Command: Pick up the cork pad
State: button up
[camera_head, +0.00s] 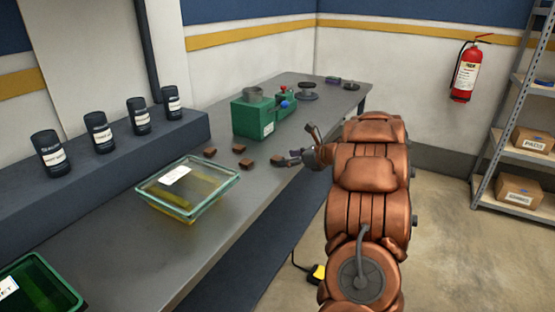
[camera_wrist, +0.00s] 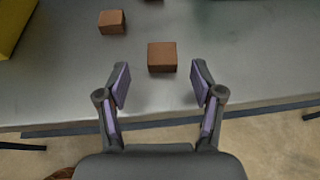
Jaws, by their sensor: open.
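Several small brown blocks lie on the grey bench, and any of them may be the cork pad; they look alike. In the head view one is at the front (camera_head: 248,163), one behind it (camera_head: 239,148) and one to the left (camera_head: 209,152). In the wrist view one block (camera_wrist: 162,57) lies just beyond my fingertips, centred between them, and another (camera_wrist: 112,22) lies farther up and left. My gripper (camera_wrist: 160,80) is open and empty, its two purple-padded fingers apart at the bench's near edge. It also shows in the head view (camera_head: 300,149), right of the blocks.
A glass tray (camera_head: 146,205) with yellow liquid stands left of the blocks. A green machine (camera_head: 253,120) stands behind them. Dark canisters (camera_head: 102,132) line the raised ledge. A green bin (camera_head: 70,291) is at lower left. The bench (camera_head: 130,262) is bare at the front.

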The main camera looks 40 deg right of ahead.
jog(key=shift+p+x, duration=0.4)
jog(key=shift+x, duration=1.35)
jog(key=shift+d, duration=0.15)
jog(key=c, duration=0.8)
